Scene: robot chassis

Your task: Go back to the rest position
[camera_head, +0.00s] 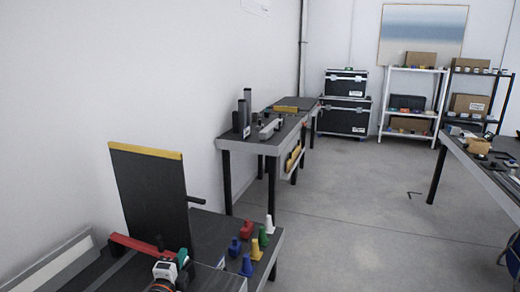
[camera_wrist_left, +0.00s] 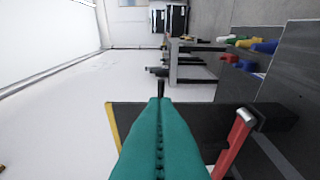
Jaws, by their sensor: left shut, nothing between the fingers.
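My left gripper (camera_head: 183,259) shows at the bottom of the head view, over the near table (camera_head: 213,232). Its teal fingers (camera_wrist_left: 160,140) are pressed together in the left wrist view, with nothing between them. A dark upright panel with a yellow top edge (camera_head: 147,155) stands just behind it. A red bar (camera_head: 142,245) lies beside the gripper to the left; it also shows in the wrist view (camera_wrist_left: 233,143).
Blue (camera_head: 246,265), red (camera_head: 246,230), green and yellow pieces and a white cone (camera_head: 269,225) stand on the near table's right end. A second table (camera_head: 245,143) stands behind. Another table (camera_head: 480,170) is at right. The floor (camera_head: 350,215) between is open.

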